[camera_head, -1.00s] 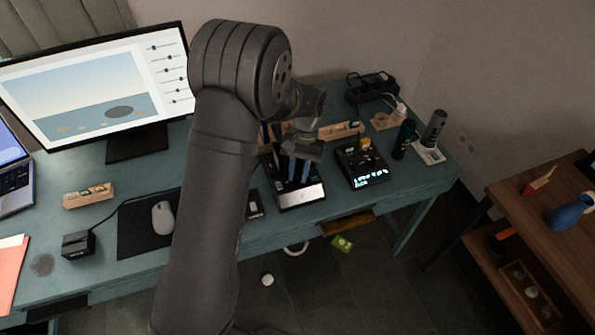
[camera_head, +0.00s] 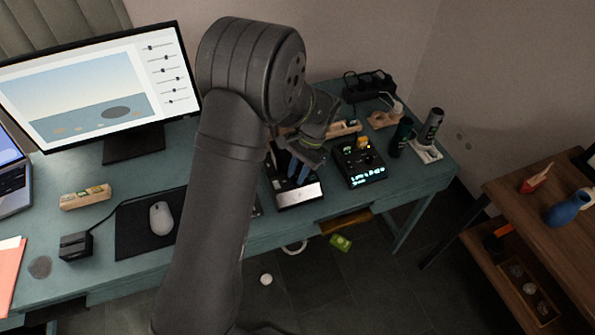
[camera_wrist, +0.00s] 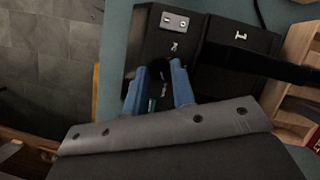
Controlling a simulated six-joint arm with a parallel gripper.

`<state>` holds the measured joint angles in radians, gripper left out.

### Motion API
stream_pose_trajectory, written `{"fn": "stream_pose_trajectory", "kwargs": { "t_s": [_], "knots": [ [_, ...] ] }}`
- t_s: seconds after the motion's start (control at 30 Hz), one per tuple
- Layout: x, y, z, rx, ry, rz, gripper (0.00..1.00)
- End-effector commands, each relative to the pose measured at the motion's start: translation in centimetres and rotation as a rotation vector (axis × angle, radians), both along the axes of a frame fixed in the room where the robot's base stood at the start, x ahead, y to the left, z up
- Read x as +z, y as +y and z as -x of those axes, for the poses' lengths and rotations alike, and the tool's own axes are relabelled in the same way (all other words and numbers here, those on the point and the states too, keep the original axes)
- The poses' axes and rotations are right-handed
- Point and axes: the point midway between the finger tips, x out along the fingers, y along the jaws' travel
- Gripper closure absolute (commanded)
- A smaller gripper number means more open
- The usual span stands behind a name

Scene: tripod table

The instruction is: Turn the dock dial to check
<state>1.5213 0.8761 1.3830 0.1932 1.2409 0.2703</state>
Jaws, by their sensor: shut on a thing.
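The dock (camera_head: 300,194) is a black box with a bright silver front strip on the teal desk (camera_head: 400,188). My gripper (camera_head: 297,174) is over it, its blue fingers pointing down. In the wrist view, the fingers (camera_wrist: 158,85) are closed on the sides of a dark round dial (camera_wrist: 160,68) on the black dock top (camera_wrist: 205,60). The dial's pointer and most of its edge are hidden by the fingers. Small white marks show on the dock top, too small to read, and a silver plate (camera_wrist: 174,22) sits near its edge.
A black device with a lit display (camera_head: 360,163) stands just right of the dock. Dark cylinders (camera_head: 431,127) stand farther right. A wooden tray (camera_head: 345,128) is behind. A mouse (camera_head: 161,217) lies on a black mat at left, with a monitor (camera_head: 90,85) behind.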

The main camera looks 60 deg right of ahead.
Motion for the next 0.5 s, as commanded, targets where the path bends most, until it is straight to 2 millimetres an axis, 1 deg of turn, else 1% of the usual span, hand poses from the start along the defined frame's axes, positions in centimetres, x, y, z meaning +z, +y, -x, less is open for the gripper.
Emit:
{"fn": "stream_pose_trajectory", "kwargs": {
  "t_s": [0.33, 0.37, 0.4, 0.5],
  "knots": [
    [-0.09, 0.09, -0.04, -0.001, 0.0, -0.002, 0.99],
    [-0.09, 0.09, -0.04, -0.001, 0.0, -0.002, 0.71],
    [-0.08, 0.09, -0.03, -0.001, 0.0, -0.002, 0.67],
    [-0.06, 0.06, -0.02, -0.001, 0.0, -0.002, 0.67]
  ]
}}
